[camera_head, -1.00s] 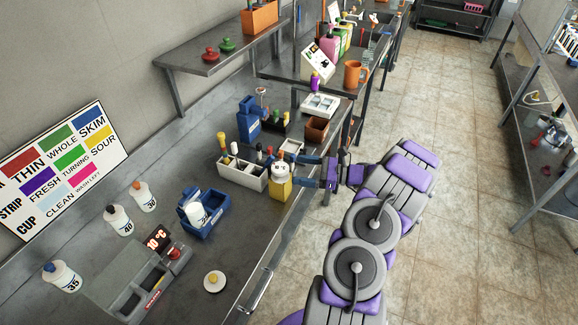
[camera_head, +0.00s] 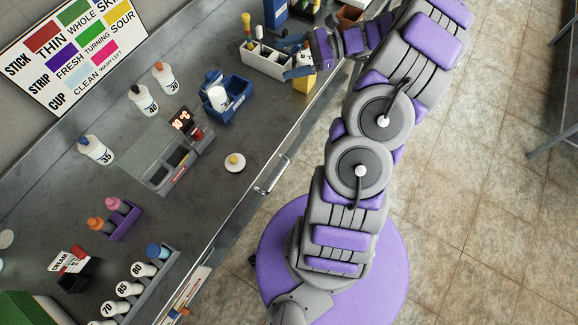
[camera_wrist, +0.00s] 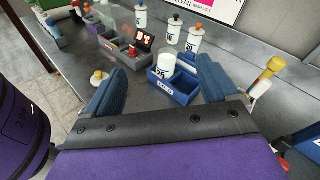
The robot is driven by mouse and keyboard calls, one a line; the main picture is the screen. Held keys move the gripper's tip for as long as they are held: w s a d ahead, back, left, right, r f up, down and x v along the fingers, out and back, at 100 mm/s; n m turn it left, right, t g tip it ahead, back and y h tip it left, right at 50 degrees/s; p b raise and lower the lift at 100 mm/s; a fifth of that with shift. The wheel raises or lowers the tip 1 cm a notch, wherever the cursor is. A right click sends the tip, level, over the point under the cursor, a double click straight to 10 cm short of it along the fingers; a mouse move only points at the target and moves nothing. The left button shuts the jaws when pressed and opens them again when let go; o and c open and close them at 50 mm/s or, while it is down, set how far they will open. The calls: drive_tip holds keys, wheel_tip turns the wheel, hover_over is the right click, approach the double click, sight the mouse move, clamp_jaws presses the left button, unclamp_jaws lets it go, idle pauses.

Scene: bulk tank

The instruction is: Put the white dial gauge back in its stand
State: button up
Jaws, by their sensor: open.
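My gripper (camera_head: 291,57) is open at the right end of the white bin, above the bench. In the wrist view its two blue fingers (camera_wrist: 160,72) stand apart with no object clearly held between them. A yellow block (camera_head: 303,82), which looks like the gauge's stand, is beside the lower finger and partly covered by it. A small pale patch (camera_head: 305,58) shows between the fingers in the head view; it may be the white dial gauge, but most of it is hidden.
A white bin (camera_head: 262,66) with tools stands beside the gripper. A blue crate (camera_head: 238,90) holds a white bottle; it also shows in the wrist view (camera_wrist: 176,92). A white disc with a yellow knob (camera_head: 234,163) lies near the bench's front edge.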

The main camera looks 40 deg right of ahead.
drive_tip(key=s+a+r+n+g+h, duration=0.2)
drive_tip(key=s+a+r+n+g, duration=0.25)
drive_tip(key=a, duration=0.65)
drive_tip(key=s+a+r+n+g+h, duration=0.3)
drive_tip(key=s+a+n+g, duration=0.25)
drive_tip(key=a, duration=0.55)
drive_tip(key=s+n+t+h, duration=0.1)
drive_tip(key=s+n+h, duration=0.8)
drive_tip(key=s, duration=1)
drive_tip(key=shift+d+f+n, duration=0.15)
drive_tip(key=shift+f+n, duration=0.15)
drive_tip(key=shift+n, duration=0.3)
